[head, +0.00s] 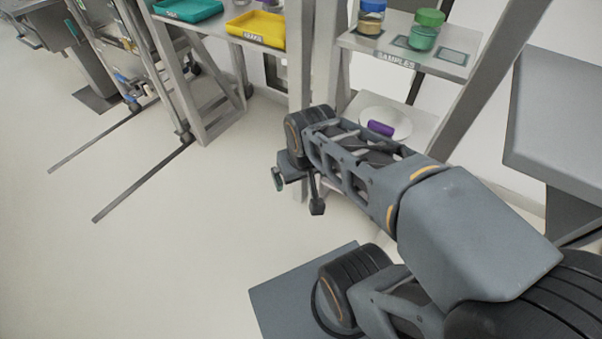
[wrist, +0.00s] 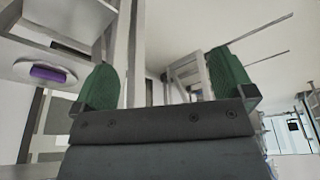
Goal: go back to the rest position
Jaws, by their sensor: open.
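My gripper (wrist: 164,85) shows in the wrist view with its two green fingers wide apart and nothing between them. In the head view my arm reaches out to the left from the lower right. My gripper (head: 279,180) is partly hidden there behind the wrist, with a bit of green finger showing. It is over open floor, apart from the shelf stand.
A shelf stand holds jars (head: 424,30) on its upper shelf and a white plate (head: 398,118) with a purple object (head: 381,128) lower down. Teal (head: 188,8) and yellow (head: 257,27) trays stand on a table. A grey counter (head: 560,115) is at right.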

